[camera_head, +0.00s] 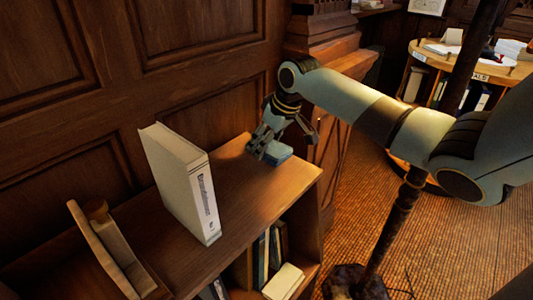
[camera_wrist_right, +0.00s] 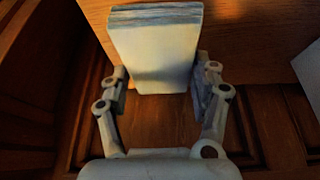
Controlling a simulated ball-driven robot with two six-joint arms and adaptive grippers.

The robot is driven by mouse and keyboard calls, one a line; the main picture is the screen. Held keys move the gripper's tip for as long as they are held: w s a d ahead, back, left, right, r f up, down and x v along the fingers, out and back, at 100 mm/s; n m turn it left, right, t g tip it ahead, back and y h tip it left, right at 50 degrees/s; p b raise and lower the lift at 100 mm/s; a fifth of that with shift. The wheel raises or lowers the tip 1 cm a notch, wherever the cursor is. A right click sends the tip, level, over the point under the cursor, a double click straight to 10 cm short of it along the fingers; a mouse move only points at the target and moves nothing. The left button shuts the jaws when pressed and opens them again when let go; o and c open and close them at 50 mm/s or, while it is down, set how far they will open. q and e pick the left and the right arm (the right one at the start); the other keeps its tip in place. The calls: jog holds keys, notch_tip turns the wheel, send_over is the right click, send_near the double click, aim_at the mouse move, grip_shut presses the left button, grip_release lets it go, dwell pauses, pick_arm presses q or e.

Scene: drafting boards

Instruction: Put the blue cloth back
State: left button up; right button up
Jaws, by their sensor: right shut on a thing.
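The blue cloth (camera_head: 279,154) is a small folded pad at the right end of the wooden shelf top (camera_head: 262,190). My right gripper (camera_head: 264,148) is shut on it, coming down from above. In the right wrist view the cloth (camera_wrist_right: 155,45) is a pale block with a blue-grey layered edge, and my right fingers (camera_wrist_right: 158,88) stand on both sides of it. I cannot tell whether the cloth touches the shelf top. My left gripper is not in view.
A thick white book (camera_head: 182,185) stands upright on the shelf top, left of my right gripper. A curved wooden stand (camera_head: 108,250) is further left. A panelled wall (camera_head: 200,50) rises behind. A round table (camera_head: 470,62) stands far right.

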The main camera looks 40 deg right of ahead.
aim_at(270, 146)
jog(key=shift+w+f, duration=0.1)
jog(key=shift+f, duration=0.3)
notch_tip(270, 146, down, 3)
jog(key=shift+r+p, duration=0.2)
jog(key=shift+p, duration=0.1)
jog(key=shift+f, duration=0.3)
jog(key=o, duration=0.6)
jog(key=shift+f, duration=0.15)
jog(key=o, duration=0.4)
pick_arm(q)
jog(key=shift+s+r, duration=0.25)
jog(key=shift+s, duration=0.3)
pick_arm(e)
jog(key=shift+o, duration=0.2)
